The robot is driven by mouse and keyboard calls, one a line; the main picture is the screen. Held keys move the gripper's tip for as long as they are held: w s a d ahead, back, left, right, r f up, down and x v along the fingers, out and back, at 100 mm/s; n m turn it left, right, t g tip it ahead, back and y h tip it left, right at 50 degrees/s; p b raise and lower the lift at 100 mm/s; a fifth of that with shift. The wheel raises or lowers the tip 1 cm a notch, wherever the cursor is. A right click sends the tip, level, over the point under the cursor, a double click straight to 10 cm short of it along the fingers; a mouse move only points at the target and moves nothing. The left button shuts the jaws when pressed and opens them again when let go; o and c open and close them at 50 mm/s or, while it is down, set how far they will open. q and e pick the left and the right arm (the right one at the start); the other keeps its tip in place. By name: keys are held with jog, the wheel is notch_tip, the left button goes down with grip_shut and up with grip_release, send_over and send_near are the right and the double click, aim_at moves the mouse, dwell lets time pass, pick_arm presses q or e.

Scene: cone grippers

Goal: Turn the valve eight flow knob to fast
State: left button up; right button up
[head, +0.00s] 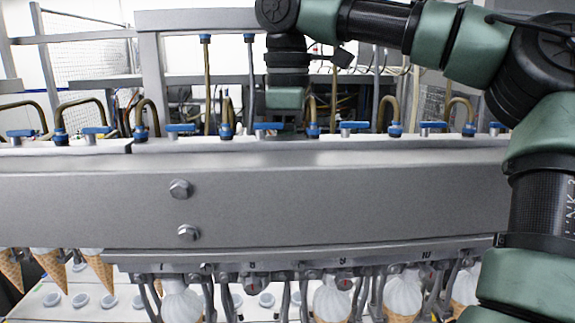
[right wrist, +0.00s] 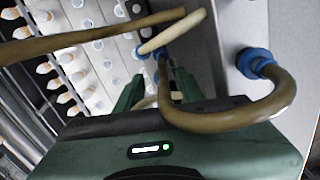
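Blue-handled knobs line the top of the grey steel beam in the head view. The number 8 shows on the beam's lower edge, and the blue knob (head: 268,126) roughly above it looks like valve eight's. My right gripper (head: 286,104) hangs downward just behind and above that knob; its fingertips are hidden there. In the right wrist view my right gripper (right wrist: 158,92) has its two green fingers apart, with a blue fitting (right wrist: 161,54) and hose near the gap. I cannot tell whether they touch the knob. My left gripper is not in view.
Neighbouring blue knobs (head: 180,128) (head: 352,125) stand on both sides. Brown curved hoses (right wrist: 235,105) pass close over my right gripper in the right wrist view. Ice cream cones (head: 332,300) hang below the steel beam (head: 330,195).

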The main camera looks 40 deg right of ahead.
jog(key=shift+s, duration=0.1)
grip_shut()
jog(key=shift+n, duration=1.5)
grip_release()
jog(key=shift+r, duration=0.1)
jog(key=r, duration=0.7)
jog(key=shift+w+a+r, duration=0.1)
jog(key=shift+w+r, duration=0.1)
jog(key=shift+r, duration=0.1)
